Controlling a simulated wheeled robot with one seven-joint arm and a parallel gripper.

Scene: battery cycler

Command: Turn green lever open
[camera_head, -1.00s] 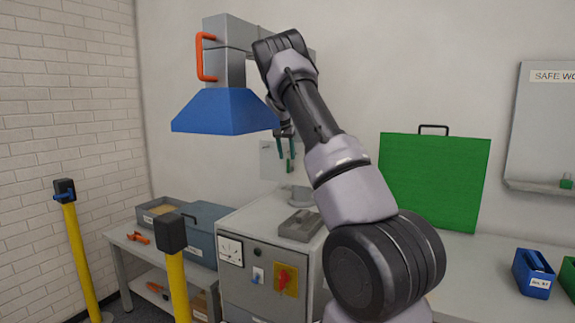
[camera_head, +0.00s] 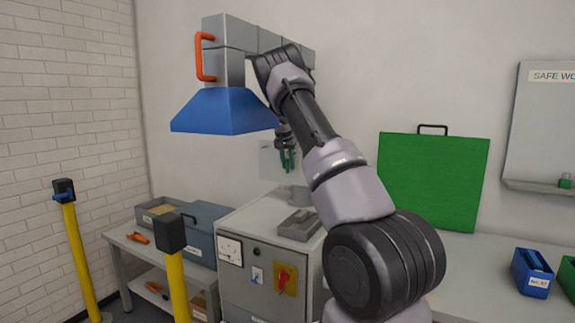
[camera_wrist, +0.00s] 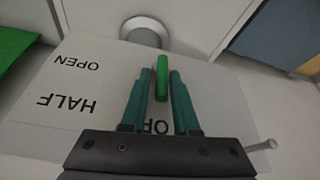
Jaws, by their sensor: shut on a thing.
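The green lever (camera_wrist: 161,84) sits between the teal fingertips of my gripper (camera_wrist: 161,76) in the wrist view. The gripper is shut on it, with a finger along each side. The lever lies over a pale label plate (camera_wrist: 105,85), whose OPEN and HALF marks read upside down at the left. A third mark, beginning with O, is partly hidden below the lever, between the fingers. In the head view, my gripper (camera_head: 287,158) is at the plate on the wall, under the duct, and the lever is mostly covered by the fingers.
A blue hood (camera_head: 225,112) with an orange handle (camera_head: 204,57) hangs left of my arm. A grey cabinet (camera_head: 262,278) with a red switch stands below. A round grey pipe end (camera_wrist: 146,32) is beside the lever. A green board (camera_head: 432,180) is at right.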

